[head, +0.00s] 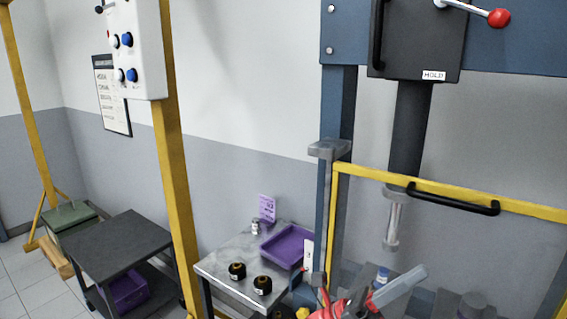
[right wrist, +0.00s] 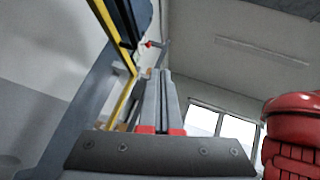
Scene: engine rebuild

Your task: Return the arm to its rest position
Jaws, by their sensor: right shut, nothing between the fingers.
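My right gripper (head: 416,277) is at the lower right of the head view, in front of the press. Its grey fingers point up and to the right, with red parts of my arm below. In the right wrist view the fingers of the right gripper (right wrist: 161,75) lie together with nothing between them. A red ribbed part of my own body stands at the right edge there. My left gripper is not in view.
The blue press frame (head: 338,105) with its yellow-framed guard (head: 455,198) stands close by. A small table (head: 222,264) holds a purple tray (head: 285,247) and two dark round parts. A yellow post (head: 175,170) and a dark cart (head: 125,243) stand to the left.

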